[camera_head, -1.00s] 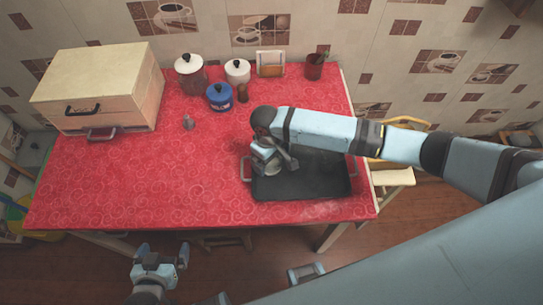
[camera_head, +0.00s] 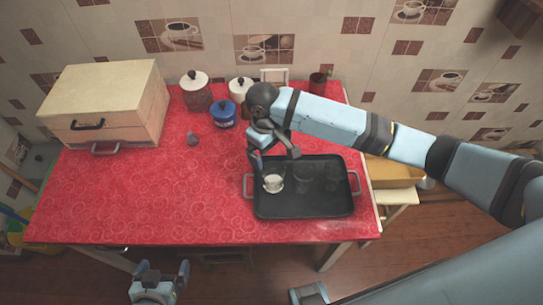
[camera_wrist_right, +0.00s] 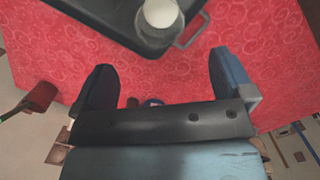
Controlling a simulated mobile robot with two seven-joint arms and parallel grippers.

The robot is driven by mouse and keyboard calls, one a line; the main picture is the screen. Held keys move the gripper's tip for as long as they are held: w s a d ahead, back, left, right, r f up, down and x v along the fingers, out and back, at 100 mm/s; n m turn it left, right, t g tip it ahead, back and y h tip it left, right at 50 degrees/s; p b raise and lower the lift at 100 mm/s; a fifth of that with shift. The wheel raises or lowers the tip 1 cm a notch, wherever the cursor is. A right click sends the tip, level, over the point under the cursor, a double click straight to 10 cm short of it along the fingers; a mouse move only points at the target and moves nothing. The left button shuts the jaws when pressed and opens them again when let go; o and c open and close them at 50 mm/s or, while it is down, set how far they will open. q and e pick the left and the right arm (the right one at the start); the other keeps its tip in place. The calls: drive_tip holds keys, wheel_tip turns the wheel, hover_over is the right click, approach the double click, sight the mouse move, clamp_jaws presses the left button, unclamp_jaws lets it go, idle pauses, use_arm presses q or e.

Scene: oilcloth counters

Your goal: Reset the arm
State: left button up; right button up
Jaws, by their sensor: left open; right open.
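My right gripper (camera_head: 274,160) is raised above the left end of the black tray (camera_head: 320,208) in the head view. In the right wrist view my right gripper (camera_wrist_right: 165,75) has its two fingers wide apart with nothing between them. My left gripper (camera_head: 160,275) is open and empty, low in front of the table's near edge in the head view.
A brown cup (camera_head: 318,83) stands at the back.

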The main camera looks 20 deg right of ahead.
idle(0.6)
drive_tip(key=s+a+t+y, duration=0.2)
drive_tip(key=s+a+y, duration=0.2)
drive_tip(key=s, duration=0.7)
drive_tip(key=s+d+r+m+t+h, duration=0.1)
drive_tip(key=s+d+m+t+h, duration=0.25)
drive_tip(key=s+d, duration=1.2)
drive_tip(key=w+a+f+t+y+p, duration=0.3)
drive_tip(key=w+a+f+t+p, duration=0.2)
drive_tip(key=w+f, duration=0.3)
drive_tip(key=shift+a+f+n+t, duration=0.2)
drive_tip(key=shift+a+n+t, duration=0.15)
drive_tip(key=shift+t, duration=0.4)
